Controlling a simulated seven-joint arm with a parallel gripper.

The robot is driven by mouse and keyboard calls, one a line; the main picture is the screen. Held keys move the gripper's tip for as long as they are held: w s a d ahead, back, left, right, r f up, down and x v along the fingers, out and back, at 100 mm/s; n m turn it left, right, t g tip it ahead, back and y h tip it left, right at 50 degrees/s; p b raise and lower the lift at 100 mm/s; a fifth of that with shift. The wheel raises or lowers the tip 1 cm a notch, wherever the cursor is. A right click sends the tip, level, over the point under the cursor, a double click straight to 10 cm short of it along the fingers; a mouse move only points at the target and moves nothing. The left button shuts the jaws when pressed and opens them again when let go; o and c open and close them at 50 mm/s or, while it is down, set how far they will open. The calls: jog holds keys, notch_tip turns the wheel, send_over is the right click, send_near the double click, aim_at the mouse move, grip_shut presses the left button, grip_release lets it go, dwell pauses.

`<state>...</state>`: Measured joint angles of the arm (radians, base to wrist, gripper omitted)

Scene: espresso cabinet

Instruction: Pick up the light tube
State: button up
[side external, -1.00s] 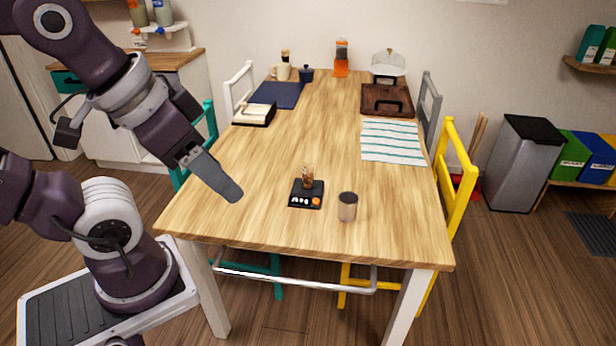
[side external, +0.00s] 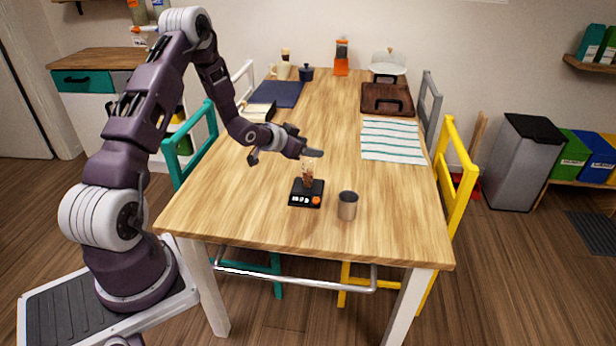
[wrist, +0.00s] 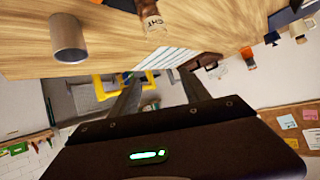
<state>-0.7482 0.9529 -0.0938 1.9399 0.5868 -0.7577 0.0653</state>
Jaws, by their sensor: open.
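The light tube (side external: 308,178) is a small clear tube with brown contents, standing upright on a black scale (side external: 294,201) on the wooden table. In the wrist view the tube (wrist: 154,22) shows at the top edge, with a pale label ending in "GHT"; its far end is cut off. My gripper (side external: 317,154) is level, close to the top of the tube in the side view. In the wrist view my gripper (wrist: 159,74) has its two fingers apart with nothing between them. The tube lies beyond the fingertips. I cannot tell the exact gap.
A grey metal cup (side external: 348,206) stands just right of the scale, also in the wrist view (wrist: 68,38). A striped cloth (side external: 392,140), brown tray (side external: 372,104) and blue mat (side external: 275,95) lie farther back. The table front left is clear.

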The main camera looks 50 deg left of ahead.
aim_at(308, 175)
jog(key=shift+n+t, duration=0.6)
jog(key=shift+t, duration=0.3)
jog(key=f, duration=0.2)
jog(key=s+a+f, duration=0.1)
jog(key=f, duration=0.2)
jog(key=s+a+f, duration=0.1)
jog(key=f, duration=0.1)
jog(key=shift+f, duration=0.35)
jog(key=x, duration=0.7)
jog(key=shift+s+d+f, duration=0.1)
jog(key=shift+d+f, duration=0.15)
jog(key=shift+d, duration=0.1)
grip_shut()
